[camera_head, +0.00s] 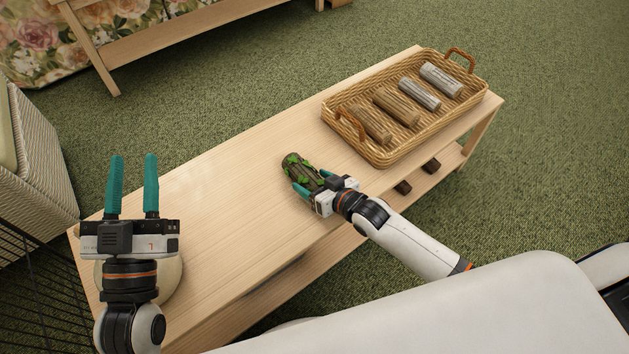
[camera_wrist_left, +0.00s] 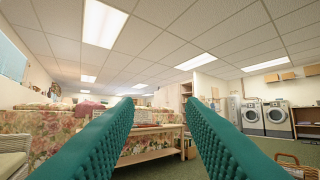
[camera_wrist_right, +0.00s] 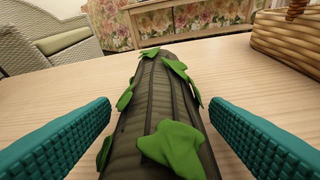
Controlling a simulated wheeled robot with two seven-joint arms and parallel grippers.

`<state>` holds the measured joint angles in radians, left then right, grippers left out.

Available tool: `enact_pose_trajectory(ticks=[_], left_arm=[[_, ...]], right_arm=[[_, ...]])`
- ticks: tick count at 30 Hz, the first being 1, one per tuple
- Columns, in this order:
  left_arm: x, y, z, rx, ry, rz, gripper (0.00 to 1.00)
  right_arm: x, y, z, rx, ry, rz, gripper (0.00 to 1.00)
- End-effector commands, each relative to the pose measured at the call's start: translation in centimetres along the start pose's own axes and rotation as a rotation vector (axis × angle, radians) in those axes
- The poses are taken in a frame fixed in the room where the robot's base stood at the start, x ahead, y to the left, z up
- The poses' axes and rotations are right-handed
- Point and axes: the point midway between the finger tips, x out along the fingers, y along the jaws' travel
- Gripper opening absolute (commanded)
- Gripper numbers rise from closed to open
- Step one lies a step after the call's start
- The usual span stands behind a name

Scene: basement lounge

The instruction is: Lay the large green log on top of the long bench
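The large green log (camera_head: 301,171), dark with bright green leaves, lies on the top of the long bench (camera_head: 225,190), near its middle. My right gripper (camera_head: 313,188) is at the log's near end, low over the bench top. In the right wrist view the log (camera_wrist_right: 160,110) lies between the two teal fingers, with a gap on each side, so the gripper is open around it and not clamped. My left gripper (camera_head: 132,185) is open and empty, raised over the left end of the bench, fingers pointing away. The log's underside is hidden.
A wicker tray (camera_head: 384,157) with several brown and grey logs stands on the bench's right part. A round pale object (camera_head: 172,280) is partly hidden under my left gripper. A wicker chair (camera_head: 40,150) stands at the left.

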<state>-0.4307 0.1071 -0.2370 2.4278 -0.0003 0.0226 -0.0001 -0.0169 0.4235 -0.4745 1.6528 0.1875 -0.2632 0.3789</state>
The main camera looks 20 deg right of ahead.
Motion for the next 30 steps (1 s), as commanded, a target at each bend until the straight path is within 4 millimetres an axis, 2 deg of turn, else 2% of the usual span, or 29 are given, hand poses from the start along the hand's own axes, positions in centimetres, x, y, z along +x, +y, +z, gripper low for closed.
enact_pose_trajectory(ticks=[7, 17, 23, 30], left_arm=[[0.1, 0.0, -0.1, 0.0, 0.014, 0.0, 0.36], [-1.1, 0.8, -4.5, 0.01, 0.329, 0.019, 0.36], [-3.0, 1.4, -7.4, 0.014, 0.556, 0.032, 0.36], [-6.2, 1.9, -10.1, 0.016, 0.816, 0.048, 0.36]], right_arm=[[-0.2, 0.1, 0.4, 0.0, -0.001, 0.0, 0.7], [-3.8, 0.1, 0.4, 0.0, 0.003, -0.001, 0.7], [-6.4, 0.1, 0.4, 0.0, 0.002, 0.0, 0.7], [-9.6, 0.1, 0.4, 0.0, 0.002, 0.0, 0.7]])
